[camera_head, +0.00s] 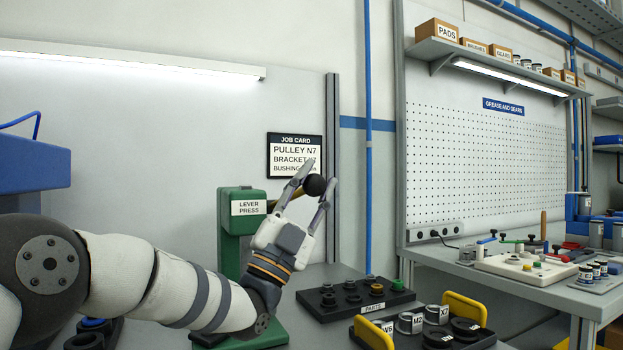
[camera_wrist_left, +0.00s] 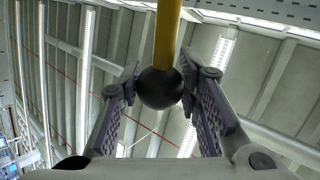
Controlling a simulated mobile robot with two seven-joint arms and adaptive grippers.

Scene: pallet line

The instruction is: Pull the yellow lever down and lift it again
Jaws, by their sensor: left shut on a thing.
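The green lever press (camera_head: 240,230) stands on the bench, its label reading LEVER PRESS. Its yellow lever (camera_head: 272,204) reaches out to the right from the top of the press and ends in a black ball knob (camera_head: 315,185). My left gripper (camera_head: 318,178) is at the knob with a finger on either side. In the left wrist view the yellow lever (camera_wrist_left: 167,35) comes down from the top edge to the black knob (camera_wrist_left: 160,88), which sits between the fingertips of my left gripper (camera_wrist_left: 158,82). It is shut on the knob. My right gripper is not in view.
A dark parts tray (camera_head: 345,308) lies right of the press. A tray with yellow handles (camera_head: 463,308) holds labelled cylinders in front of it. A job card (camera_head: 294,156) hangs on the panel behind my gripper. A pegboard bench (camera_head: 560,295) stands at the right.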

